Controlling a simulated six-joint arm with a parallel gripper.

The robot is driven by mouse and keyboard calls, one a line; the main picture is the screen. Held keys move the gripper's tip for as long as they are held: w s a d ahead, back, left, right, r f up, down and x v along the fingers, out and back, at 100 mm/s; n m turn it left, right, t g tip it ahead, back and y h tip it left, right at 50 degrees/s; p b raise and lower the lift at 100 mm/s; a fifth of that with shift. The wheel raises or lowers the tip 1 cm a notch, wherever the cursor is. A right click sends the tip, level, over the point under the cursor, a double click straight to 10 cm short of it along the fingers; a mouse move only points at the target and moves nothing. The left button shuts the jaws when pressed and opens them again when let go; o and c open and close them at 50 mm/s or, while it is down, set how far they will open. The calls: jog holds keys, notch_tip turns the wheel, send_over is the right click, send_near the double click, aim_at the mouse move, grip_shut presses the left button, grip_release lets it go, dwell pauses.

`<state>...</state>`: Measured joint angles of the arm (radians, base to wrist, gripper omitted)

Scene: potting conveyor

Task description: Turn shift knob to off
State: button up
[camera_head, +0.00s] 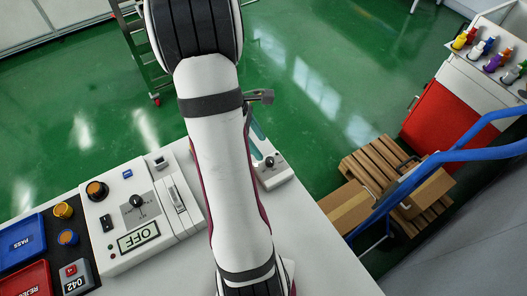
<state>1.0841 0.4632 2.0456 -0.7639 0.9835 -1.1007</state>
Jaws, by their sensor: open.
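A white control box (104,258) stands on the light table left of my arm. A smaller white box (276,178), partly hidden behind my arm, has another black knob (270,161). I cannot tell which knob is the shift knob.
An orange-topped button (96,190), a white lever (177,198), a blue PASS tray (23,240) and a red REJECT tray (27,283) are at left. Cardboard boxes (349,205) sit on a wooden pallet (375,160) at right, behind a blue rail (440,160). The table right of my arm is bare.

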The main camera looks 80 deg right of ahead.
aim_at(270, 160)
jog(key=x, duration=0.7)
jog(key=shift+w, duration=0.1)
grip_shut()
